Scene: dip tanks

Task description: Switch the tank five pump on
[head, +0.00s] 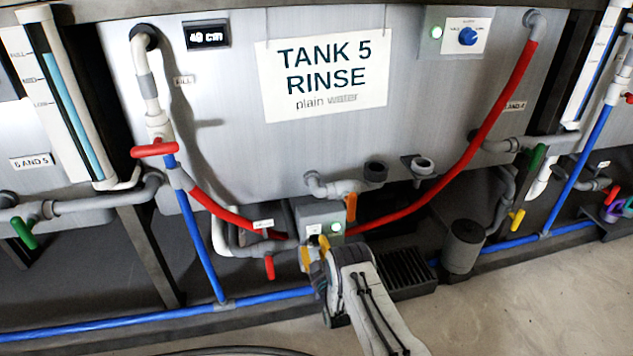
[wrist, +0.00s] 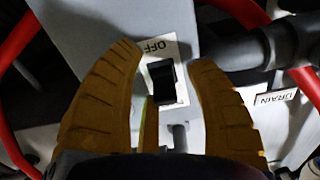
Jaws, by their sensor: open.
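The tank five pump box (head: 318,212) is a grey box low in front of the tank marked "TANK 5 RINSE" (head: 322,75), with a small pale green light (head: 336,227) on it. In the wrist view, a black rocker switch (wrist: 162,82) sits on a white plate lettered OFF on the box. Which way the rocker is pressed I cannot tell. My gripper (head: 315,249) is open at the box front. In the wrist view, my gripper's (wrist: 166,58) yellow fingers stand on either side of the switch, with nothing held.
Red hoses (head: 465,150) run from both sides toward the box. An orange-handled valve (head: 350,205) is just above it, and a red-handled drain valve (head: 270,267) is to its left. A black grate (head: 405,268) and grey canister (head: 464,246) stand to the right. Floor is free at lower right.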

